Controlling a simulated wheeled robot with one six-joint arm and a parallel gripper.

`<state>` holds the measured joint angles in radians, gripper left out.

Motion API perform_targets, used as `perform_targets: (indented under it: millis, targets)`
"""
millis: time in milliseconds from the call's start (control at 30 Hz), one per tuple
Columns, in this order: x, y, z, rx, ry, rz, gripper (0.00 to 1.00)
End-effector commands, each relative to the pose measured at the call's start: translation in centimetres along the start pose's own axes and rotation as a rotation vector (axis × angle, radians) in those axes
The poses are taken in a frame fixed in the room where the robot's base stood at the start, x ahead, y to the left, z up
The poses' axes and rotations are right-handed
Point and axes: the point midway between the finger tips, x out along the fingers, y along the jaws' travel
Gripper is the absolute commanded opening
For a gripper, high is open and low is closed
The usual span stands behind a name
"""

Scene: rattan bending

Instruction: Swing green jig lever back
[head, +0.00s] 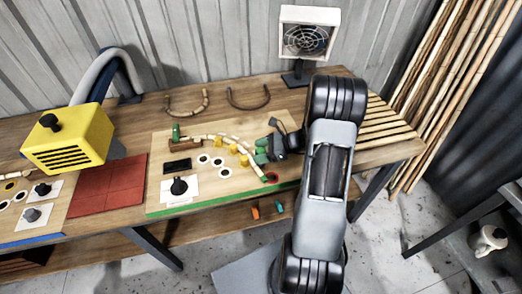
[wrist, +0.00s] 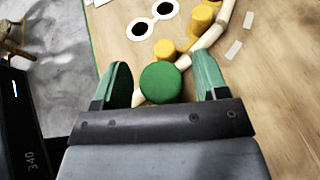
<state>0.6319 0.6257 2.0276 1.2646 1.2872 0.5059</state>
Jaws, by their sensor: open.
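The green round knob of the jig lever (wrist: 160,83) sits between my fingers in the wrist view, with visible gaps on both sides. The rest of the lever is hidden below it. My gripper (wrist: 163,72) is open, one green finger on each side of the knob. In the head view my gripper (head: 262,152) reaches over the right part of the jig board (head: 225,190). A pale rattan cane (wrist: 208,38) curves past yellow pegs (wrist: 201,18), and one end shows beside the knob.
A green block (head: 176,133) stands at the cane's left end. A black knob (head: 179,187) on a white plate and a dark block (head: 177,166) are on the board. A yellow machine (head: 68,138) stands left. A fan (head: 306,38) and bent canes (head: 187,108) are behind.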

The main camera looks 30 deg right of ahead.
Motion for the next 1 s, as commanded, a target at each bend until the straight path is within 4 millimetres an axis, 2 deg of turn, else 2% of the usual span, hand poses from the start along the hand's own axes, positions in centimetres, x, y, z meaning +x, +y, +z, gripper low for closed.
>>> perform_targets:
  millis: [100,800,1000]
  targets:
    - [-0.01,0.00,0.00,0.000,0.000,0.000,0.67]
    - [-0.04,0.01,0.02,-0.001,0.000,0.001,0.00]
    - [0.41,-0.23,0.19,-0.011,-0.001,0.021,0.00]
